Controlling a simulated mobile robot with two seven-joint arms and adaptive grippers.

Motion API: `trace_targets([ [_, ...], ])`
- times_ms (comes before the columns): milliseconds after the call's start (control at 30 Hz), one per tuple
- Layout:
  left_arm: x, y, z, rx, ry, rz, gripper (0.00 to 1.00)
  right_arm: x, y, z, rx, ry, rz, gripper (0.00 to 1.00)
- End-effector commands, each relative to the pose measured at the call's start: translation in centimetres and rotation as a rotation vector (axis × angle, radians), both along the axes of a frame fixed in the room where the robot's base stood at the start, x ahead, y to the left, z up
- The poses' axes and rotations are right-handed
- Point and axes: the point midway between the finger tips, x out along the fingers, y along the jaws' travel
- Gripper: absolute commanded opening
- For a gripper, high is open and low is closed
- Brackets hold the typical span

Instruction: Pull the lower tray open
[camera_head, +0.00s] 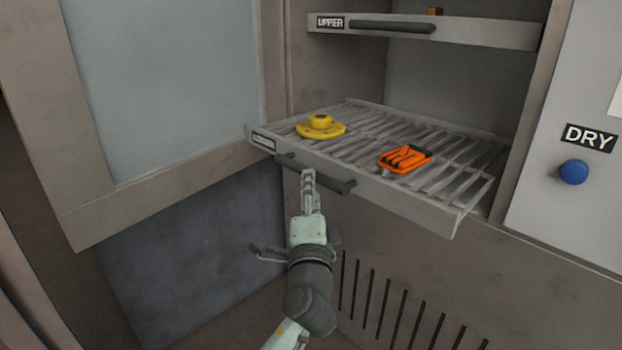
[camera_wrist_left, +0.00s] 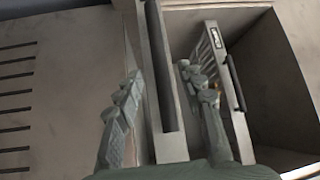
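The lower tray (camera_head: 396,197) is a grey slatted tray slid partly out of the cabinet, with a label on its front. A dark bar handle (camera_head: 334,184) runs along its front, and it also shows in the left wrist view (camera_wrist_left: 160,70). My left gripper (camera_head: 308,175) is at this handle. In the left wrist view, its fingers (camera_wrist_left: 160,72) stand on either side of the bar, with visible gaps, so it looks open. Whether the fingertips touch the tray front is not clear. My right gripper is in neither view.
A yellow flanged part (camera_head: 320,127) and an orange part (camera_head: 405,159) lie on the lower tray. The upper tray (camera_head: 480,32) is above. An open door (camera_head: 165,180) stands at left. A panel with a blue button (camera_head: 573,172) marked DRY is at right.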

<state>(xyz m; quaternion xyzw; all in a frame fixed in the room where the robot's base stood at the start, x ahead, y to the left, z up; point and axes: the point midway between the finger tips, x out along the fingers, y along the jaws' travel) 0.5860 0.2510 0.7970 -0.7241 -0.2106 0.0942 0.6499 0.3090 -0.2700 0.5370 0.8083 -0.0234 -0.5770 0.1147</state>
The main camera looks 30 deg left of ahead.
Motion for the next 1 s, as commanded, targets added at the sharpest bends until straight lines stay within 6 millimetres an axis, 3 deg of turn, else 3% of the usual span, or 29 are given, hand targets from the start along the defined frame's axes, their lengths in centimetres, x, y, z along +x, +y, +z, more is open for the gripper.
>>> trace_targets([
  [200,-4.0,-1.9,-0.7,-0.001,0.003,0.001,0.39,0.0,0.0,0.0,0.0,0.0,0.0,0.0],
  [400,-5.8,-2.7,-0.9,-0.001,0.0,0.001,0.39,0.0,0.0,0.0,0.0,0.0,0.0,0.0],
  [1000,-6.1,-2.7,-1.3,-0.013,0.009,0.002,0.39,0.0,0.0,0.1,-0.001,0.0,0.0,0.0],
])
